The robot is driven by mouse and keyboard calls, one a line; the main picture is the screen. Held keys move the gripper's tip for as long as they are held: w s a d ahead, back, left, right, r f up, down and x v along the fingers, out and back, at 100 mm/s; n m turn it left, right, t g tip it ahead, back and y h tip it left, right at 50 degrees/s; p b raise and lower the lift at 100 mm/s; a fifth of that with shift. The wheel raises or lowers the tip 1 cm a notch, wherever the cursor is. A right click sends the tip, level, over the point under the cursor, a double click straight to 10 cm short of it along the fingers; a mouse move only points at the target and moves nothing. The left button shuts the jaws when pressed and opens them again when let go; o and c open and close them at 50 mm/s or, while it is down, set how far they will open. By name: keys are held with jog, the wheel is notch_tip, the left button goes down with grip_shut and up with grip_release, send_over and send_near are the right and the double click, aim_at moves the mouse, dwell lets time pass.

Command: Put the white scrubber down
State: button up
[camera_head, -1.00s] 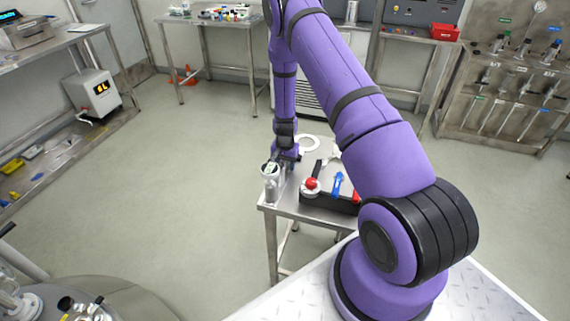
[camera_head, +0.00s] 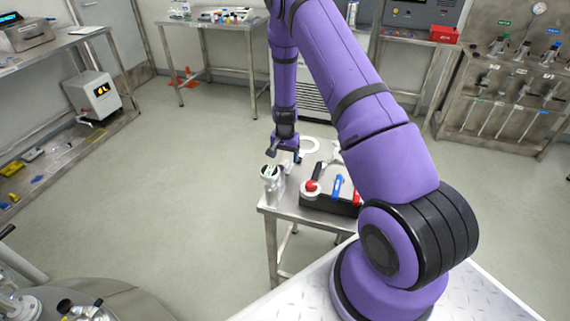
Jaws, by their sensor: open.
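A whitish canister with a dark and green top, which looks like the white scrubber (camera_head: 272,186), stands upright at the near left corner of the small steel table (camera_head: 290,212). My gripper (camera_head: 283,157) is open, just above and behind the canister. It looks apart from the canister, with nothing seen between its fingers. The canister's far side is hidden from this view.
A black tray (camera_head: 325,205) holding red-knobbed and blue-handled items sits right of the canister. A white ring (camera_head: 309,146) lies at the table's back. My upper arm hides the table's right side. The floor to the left is clear.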

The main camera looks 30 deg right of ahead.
notch_tip(320, 180, up, 7)
notch_tip(320, 180, up, 17)
jog(key=n+t, duration=0.1)
jog(key=n, duration=0.1)
send_over(285, 163)
jog(key=s+a, duration=0.2)
jog(key=a, duration=0.3)
jog(key=s+a+r+n+t, duration=0.1)
jog(key=s+a+r+n, duration=0.2)
jog(key=r, duration=0.4)
jog(key=s+a+r+t, duration=0.1)
jog(key=s+a+r, duration=0.1)
jog(key=s+r, duration=0.35)
jog(key=s+a+r+n, duration=0.1)
jog(key=s+r, duration=0.3)
jog(key=s, duration=0.4)
jog(key=s+a+r+n+t, duration=0.1)
jog(key=s+r, duration=0.3)
jog(key=s, duration=0.4)
jog(key=s+a+r+n+t, duration=0.1)
jog(key=s+a+r+n, duration=0.2)
jog(key=s, duration=0.5)
jog(key=shift+a+r, duration=0.15)
jog(key=shift+r, duration=0.3)
jog(key=shift+w, duration=0.1)
